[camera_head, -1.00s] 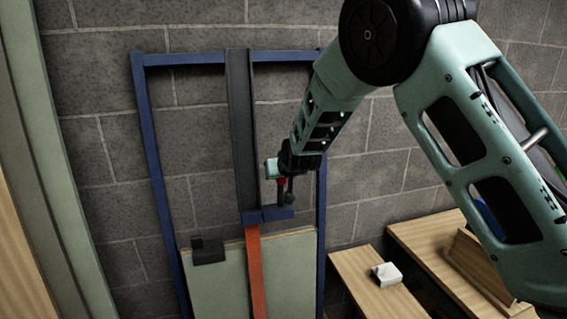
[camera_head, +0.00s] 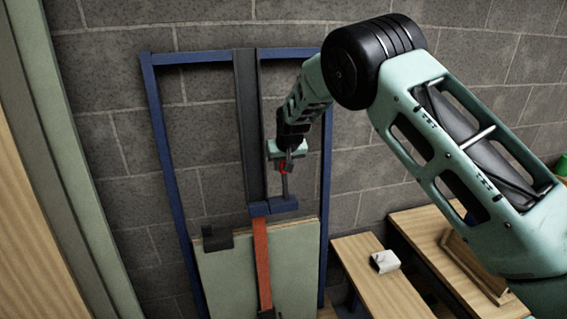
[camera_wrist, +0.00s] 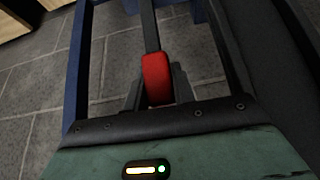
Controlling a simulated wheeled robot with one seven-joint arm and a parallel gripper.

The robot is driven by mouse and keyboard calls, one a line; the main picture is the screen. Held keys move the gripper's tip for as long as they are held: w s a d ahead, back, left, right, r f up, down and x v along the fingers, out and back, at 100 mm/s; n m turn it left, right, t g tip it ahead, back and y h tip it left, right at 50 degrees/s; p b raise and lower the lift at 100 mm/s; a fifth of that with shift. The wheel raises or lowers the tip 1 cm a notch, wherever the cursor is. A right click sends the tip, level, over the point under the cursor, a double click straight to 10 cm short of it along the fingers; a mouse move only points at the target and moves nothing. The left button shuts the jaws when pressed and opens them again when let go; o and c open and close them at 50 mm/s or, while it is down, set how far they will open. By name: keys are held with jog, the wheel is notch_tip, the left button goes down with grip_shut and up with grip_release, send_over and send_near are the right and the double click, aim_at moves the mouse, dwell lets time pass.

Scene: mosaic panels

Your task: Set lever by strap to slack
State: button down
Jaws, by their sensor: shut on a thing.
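The lever is a grey rod (camera_head: 284,188) with a red grip (camera_head: 283,166). It rises from a blue block (camera_head: 274,206) at the foot of a dark grey post, and stands near upright in the head view. An orange-red strap (camera_head: 262,262) hangs straight down below the block. My gripper (camera_head: 286,160) is shut on the red grip from above. In the wrist view the red grip (camera_wrist: 156,76) sits between my dark fingers, and the grey rod (camera_wrist: 149,26) runs away from it. The fingertips are partly hidden behind the grip.
A blue frame (camera_head: 165,150) surrounds the dark post (camera_head: 249,125) against the block wall. A pale green panel (camera_head: 225,280) with a black bracket (camera_head: 218,240) stands in it. A wooden bench (camera_head: 365,265) with a white item (camera_head: 385,261) is at the right.

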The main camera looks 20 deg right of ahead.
jog(key=c, duration=1.2)
grip_release()
jog(key=shift+w, duration=0.15)
jog(key=shift+o, duration=0.2)
jog(key=b+v, duration=0.6)
jog(key=v, duration=1.1)
jog(key=shift+r, duration=0.15)
